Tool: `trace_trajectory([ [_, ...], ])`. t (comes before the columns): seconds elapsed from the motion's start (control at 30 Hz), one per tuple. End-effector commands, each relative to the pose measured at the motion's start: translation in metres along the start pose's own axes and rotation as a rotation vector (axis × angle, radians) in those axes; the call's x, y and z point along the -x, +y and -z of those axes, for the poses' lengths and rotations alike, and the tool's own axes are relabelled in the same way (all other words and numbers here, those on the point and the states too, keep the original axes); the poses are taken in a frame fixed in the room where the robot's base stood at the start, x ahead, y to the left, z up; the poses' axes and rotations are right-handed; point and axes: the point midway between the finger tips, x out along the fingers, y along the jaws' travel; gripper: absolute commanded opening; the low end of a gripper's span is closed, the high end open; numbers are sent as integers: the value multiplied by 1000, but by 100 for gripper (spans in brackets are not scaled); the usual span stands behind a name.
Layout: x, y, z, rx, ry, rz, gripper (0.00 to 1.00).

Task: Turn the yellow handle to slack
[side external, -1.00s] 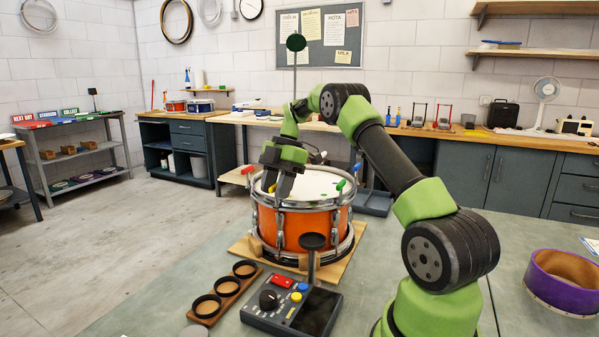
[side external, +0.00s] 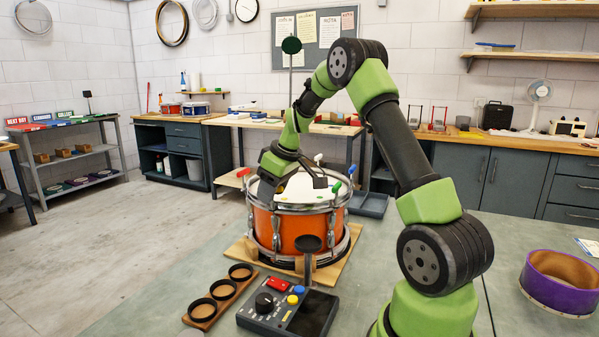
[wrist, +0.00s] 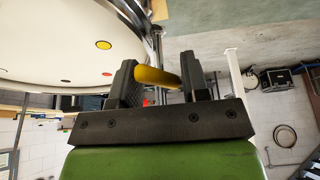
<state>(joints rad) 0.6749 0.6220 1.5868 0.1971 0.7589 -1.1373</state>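The orange drum (side external: 289,228) stands on a wooden board with its white head up. My gripper (side external: 268,184) is tilted down at the left part of its rim in the side view. There the yellow handle is hidden behind my gripper. In the wrist view the yellow handle (wrist: 158,77) lies across the gap between the two fingers of my gripper (wrist: 157,80). The fingers stand apart, one near each end of the handle. Whether they touch it is unclear. The drum head (wrist: 60,45) fills the upper left there, with a yellow dot and smaller dots on it.
Red (side external: 243,172), green (side external: 336,187) and blue (side external: 351,169) handles stand around the rim. A control box (side external: 288,310) with a knob and a tray of round cups (side external: 205,310) are in front. A purple ring (side external: 560,283) lies at right.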

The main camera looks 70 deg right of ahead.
Motion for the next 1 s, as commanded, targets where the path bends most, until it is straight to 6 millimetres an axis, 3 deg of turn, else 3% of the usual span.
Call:
trace_trajectory([
  [1.0, 0, -1, 1, -786, -2, -327, 38],
])
